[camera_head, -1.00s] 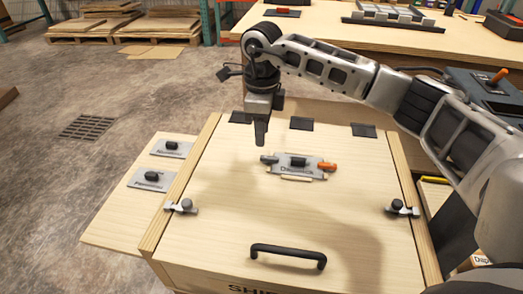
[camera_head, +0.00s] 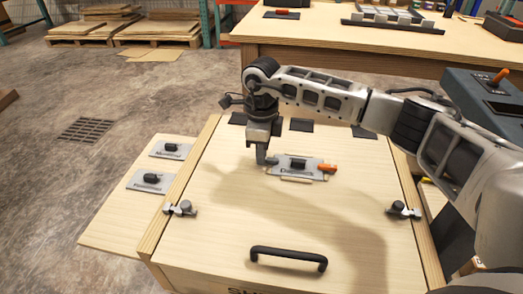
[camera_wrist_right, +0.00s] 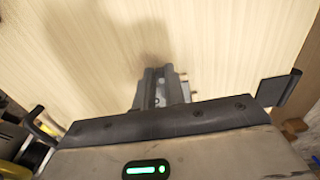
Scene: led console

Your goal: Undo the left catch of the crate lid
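The wooden crate lid (camera_head: 225,235) is down. Its left catch (camera_head: 181,208), a small metal clamp with a dark knob, sits at the lid's left edge. The matching right catch (camera_head: 402,210) is at the right edge. My right gripper (camera_head: 264,159) points down at the left end of a grey labelled plate (camera_head: 300,168) in the middle of the lid, apart from the left catch. In the right wrist view its fingers (camera_wrist_right: 160,82) are close together over part of the plate; whether they grip anything is unclear. My left gripper is not in view.
A black handle (camera_head: 288,258) is at the lid's front, and dark hinges (camera_head: 301,125) are at its back. An orange lever (camera_head: 327,168) is on the plate's right end. A side board (camera_head: 120,208) with two labelled plates adjoins the crate's left. The lid's front left is clear.

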